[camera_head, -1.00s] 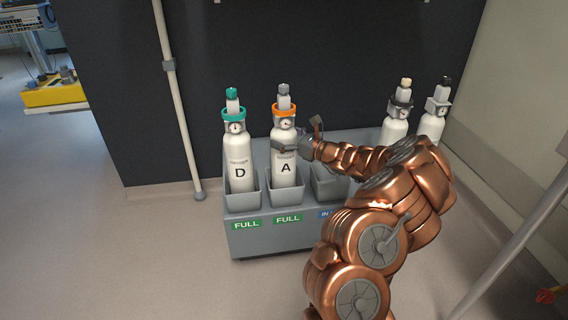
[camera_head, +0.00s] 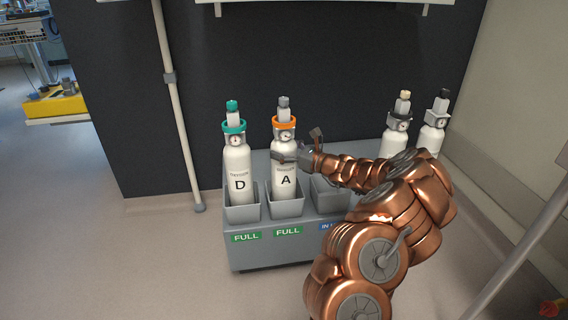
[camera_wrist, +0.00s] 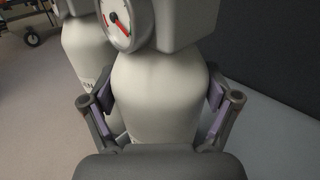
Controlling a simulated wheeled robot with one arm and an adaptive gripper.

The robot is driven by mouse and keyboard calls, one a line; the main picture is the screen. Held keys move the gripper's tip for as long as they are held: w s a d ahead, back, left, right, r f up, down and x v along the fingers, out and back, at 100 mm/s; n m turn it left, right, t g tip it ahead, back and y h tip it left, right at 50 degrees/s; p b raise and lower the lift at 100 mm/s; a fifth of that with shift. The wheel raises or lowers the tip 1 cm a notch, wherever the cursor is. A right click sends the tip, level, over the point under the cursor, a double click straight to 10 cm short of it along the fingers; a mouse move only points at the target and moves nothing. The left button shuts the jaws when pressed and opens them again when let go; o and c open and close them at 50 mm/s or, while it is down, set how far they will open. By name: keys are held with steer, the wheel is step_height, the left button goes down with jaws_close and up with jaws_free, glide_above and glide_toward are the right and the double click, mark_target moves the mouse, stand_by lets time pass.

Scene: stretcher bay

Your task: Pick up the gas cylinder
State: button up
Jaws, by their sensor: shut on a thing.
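A white gas cylinder marked A (camera_head: 285,180), with an orange collar and a grey top, stands upright in a grey holder compartment over a FULL label. My gripper (camera_head: 297,157) is shut on the upper body of cylinder A, coming from the right. In the wrist view the fingers of my gripper (camera_wrist: 160,105) are on either side of the cylinder's body (camera_wrist: 158,90), below its gauge (camera_wrist: 117,22). Another white cylinder marked D (camera_head: 238,182), with a teal collar, stands upright in the compartment to the left. The lower end of cylinder A is hidden in its compartment.
The grey rack (camera_head: 265,255) stands on the floor against a dark wall. Two more cylinders stand at its right, a cream-topped one (camera_head: 395,140) and a black-topped one (camera_head: 433,135). A pale pole (camera_head: 178,115) stands left of the rack.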

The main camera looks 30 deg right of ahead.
mark_target(284, 98)
step_height(284, 98, up, 18)
steer(key=p, duration=0.6)
steer(key=shift+r+p, duration=0.1)
steer(key=shift+p, duration=0.3)
steer(key=o, duration=1.2)
steer(key=c, duration=1.3)
steer(key=shift+d, duration=0.1)
